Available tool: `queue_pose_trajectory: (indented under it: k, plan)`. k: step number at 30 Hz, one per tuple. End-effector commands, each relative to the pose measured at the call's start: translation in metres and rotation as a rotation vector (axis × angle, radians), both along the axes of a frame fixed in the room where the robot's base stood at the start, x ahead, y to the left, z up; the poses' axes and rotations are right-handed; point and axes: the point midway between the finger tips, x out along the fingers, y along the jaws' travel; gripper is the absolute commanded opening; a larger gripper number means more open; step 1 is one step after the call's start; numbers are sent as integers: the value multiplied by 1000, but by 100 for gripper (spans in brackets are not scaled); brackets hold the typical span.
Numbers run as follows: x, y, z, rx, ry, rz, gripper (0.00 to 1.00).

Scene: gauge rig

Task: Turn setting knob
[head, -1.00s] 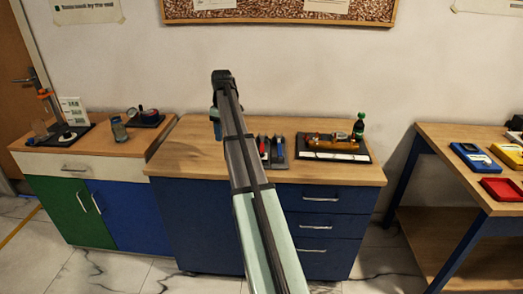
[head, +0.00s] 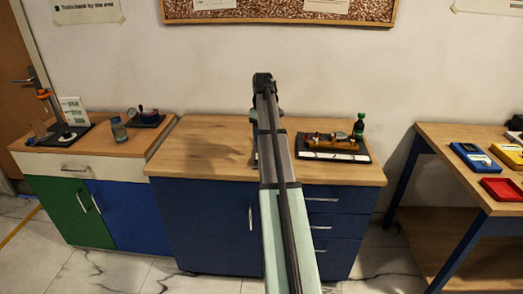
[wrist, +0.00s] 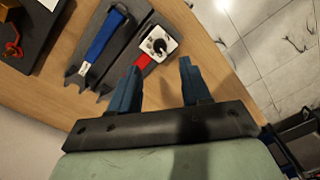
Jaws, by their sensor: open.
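A black setting knob (wrist: 159,45) sits on a white square plate with dial marks in the wrist view. I cannot tell the height gap. In the head view my arm hides the knob and rack.
A dark board with a brass cylinder (head: 325,139) and a green bottle (head: 358,127) stand to the right of my arm on the wooden cabinet top (head: 205,145). The top left of my arm is clear. Red (head: 501,188) and yellow cases lie on the right table.

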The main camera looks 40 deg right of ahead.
Motion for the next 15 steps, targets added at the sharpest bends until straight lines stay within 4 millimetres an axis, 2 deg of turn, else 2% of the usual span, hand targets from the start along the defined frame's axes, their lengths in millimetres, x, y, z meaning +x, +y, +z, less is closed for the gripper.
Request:
queue_pose_trajectory:
  k: [1, 6, 15]
  plan:
    - [-1, 1, -11, 1, 1, 0, 47]
    - [-1, 2, -38, 0, 0, 1, 47]
    - [0, 2, -67, -1, -1, 1, 47]
